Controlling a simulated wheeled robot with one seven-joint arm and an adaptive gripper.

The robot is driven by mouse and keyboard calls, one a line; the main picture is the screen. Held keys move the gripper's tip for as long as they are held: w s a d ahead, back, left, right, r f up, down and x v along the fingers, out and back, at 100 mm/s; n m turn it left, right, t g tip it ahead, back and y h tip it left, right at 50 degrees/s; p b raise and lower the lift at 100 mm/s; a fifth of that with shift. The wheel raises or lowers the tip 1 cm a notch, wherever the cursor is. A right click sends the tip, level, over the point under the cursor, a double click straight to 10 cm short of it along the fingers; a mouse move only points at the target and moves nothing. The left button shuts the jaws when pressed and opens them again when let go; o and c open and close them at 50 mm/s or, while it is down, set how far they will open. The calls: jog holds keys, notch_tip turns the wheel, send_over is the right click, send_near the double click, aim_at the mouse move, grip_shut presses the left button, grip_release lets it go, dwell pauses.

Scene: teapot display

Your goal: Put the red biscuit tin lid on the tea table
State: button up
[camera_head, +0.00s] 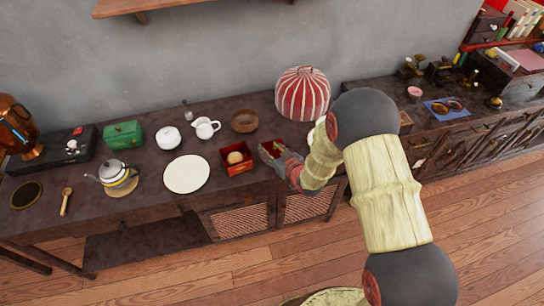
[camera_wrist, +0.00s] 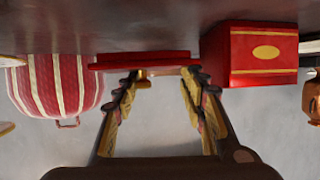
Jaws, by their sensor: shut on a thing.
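The red biscuit tin lid (camera_head: 269,145) is at my gripper (camera_head: 272,155), just right of the open red biscuit tin (camera_head: 237,168), which holds a round tan thing. In the wrist view, which looks upside down, the lid (camera_wrist: 143,60) is a flat red slab at the fingertips. My gripper (camera_wrist: 160,82) is shut on it, with a small brown-gold part showing between the fingers. The tin (camera_wrist: 264,53), with a gold oval, is beside it. The lid is at or close above the dark tea table (camera_head: 150,213); I cannot tell whether they touch.
A red-and-white striped cosy (camera_head: 302,94) stands behind my gripper. A brown bowl (camera_head: 244,121), a white jug (camera_head: 206,128) and a large white plate (camera_head: 187,174) are left of it. A teapot (camera_head: 113,173) is farther left. My arm hides part of the table's right end.

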aim_at(272, 155)
jog(key=shift+w+d+f+b, duration=0.15)
jog(key=shift+f+b, duration=0.3)
jog(key=shift+f, duration=0.5)
jog(key=shift+w+d+f+b, duration=0.1)
jog(key=shift+f+b, duration=0.3)
jog(key=shift+f, duration=0.55)
jog(key=shift+s+f, duration=0.1)
jog(key=shift+f, duration=0.1)
jog(key=o, duration=1.1)
jog(key=shift+o, duration=0.4)
jog(key=shift+r, duration=0.2)
